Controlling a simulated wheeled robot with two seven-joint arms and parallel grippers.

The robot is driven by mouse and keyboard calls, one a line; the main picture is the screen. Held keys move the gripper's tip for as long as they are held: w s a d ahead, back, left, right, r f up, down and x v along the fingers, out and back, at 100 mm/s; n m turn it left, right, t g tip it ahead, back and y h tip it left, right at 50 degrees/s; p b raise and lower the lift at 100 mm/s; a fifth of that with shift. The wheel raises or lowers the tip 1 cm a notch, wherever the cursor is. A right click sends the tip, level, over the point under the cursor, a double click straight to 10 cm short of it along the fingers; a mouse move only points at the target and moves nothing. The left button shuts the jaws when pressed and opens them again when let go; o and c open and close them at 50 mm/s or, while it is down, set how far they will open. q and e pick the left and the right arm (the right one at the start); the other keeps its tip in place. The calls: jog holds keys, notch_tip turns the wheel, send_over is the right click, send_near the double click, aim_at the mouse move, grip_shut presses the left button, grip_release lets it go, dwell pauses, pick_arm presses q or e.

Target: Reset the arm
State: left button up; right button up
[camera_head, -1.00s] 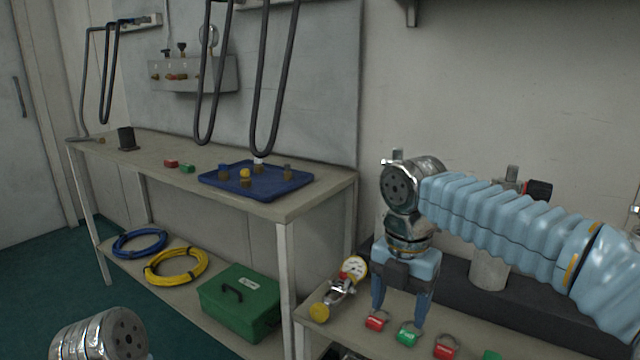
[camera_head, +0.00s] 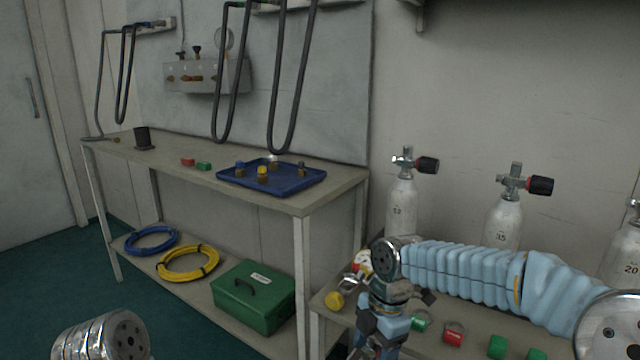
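My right arm in its light-blue sleeve (camera_head: 465,272) reaches in from the right, low over the front bench. My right gripper (camera_head: 375,352) hangs at the bottom edge of the view, left of the red and green tags. Its fingertips are cut off, so I cannot tell whether it is open or holds anything. A metal joint of my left arm (camera_head: 100,338) shows at the lower left; the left gripper is out of view.
Several gas cylinders (camera_head: 401,205) stand behind my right arm. The long bench carries a blue tray (camera_head: 305,184); a green case (camera_head: 253,297) sits below.

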jog(key=s+a+f+m+y, duration=0.1)
jog(key=s+f+m, duration=0.2)
jog(key=f+m, duration=0.55)
jog(key=s+a+f+m+y, duration=0.1)
jog(key=s+f+m+y, duration=0.15)
jog(key=f, duration=1.15)
jog(key=s+d+f+m+t, duration=0.1)
jog(key=s+d+f+m, duration=0.2)
jog(key=s+f+m, duration=0.9)
jog(key=shift+s+f+m+h, duration=0.25)
jog(key=shift+m+h, duration=0.2)
jog(key=shift+m, duration=0.75)
jog(key=shift+a, duration=0.1)
